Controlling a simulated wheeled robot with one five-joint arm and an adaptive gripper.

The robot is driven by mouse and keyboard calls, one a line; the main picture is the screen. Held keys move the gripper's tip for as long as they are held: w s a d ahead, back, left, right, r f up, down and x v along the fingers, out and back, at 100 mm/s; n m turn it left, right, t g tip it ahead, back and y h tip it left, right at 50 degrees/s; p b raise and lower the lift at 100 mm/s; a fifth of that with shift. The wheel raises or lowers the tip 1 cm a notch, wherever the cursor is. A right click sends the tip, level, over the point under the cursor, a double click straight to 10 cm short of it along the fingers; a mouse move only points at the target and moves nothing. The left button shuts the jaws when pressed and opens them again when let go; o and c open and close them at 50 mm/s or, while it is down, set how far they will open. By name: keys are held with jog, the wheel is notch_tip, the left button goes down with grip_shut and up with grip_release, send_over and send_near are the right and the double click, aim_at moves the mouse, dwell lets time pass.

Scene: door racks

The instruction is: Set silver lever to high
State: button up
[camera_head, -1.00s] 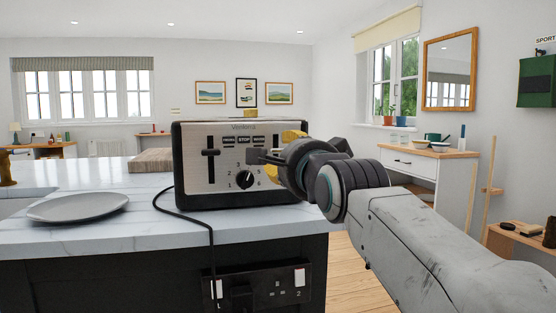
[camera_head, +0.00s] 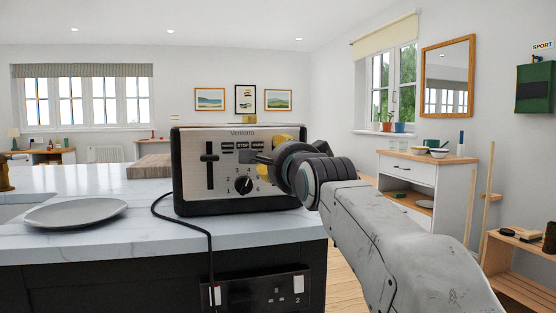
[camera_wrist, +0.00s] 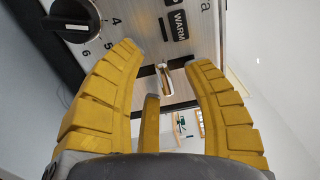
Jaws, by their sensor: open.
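The toaster (camera_head: 222,197), with a silver front panel, stands on the marble counter. A black lever (camera_head: 209,157) sits in a vertical slot at the panel's left, above the middle of that slot. My gripper (camera_head: 270,155) is at the panel's right side and hides much of it. In the wrist view, a small silver lever (camera_wrist: 166,80) at a dark slot lies between my yellow fingers (camera_wrist: 166,57). The fingers are spread apart on either side of it; whether either touches it I cannot tell. The dial (camera_wrist: 72,15) and WARM button are beside them.
A grey plate (camera_head: 76,212) lies on the counter (camera_head: 110,240), left of the toaster. A black cord (camera_head: 208,240) hangs to a socket panel on the counter's front. A wooden board (camera_head: 150,166) lies behind.

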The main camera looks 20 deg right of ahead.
grip_shut()
dwell(0.4)
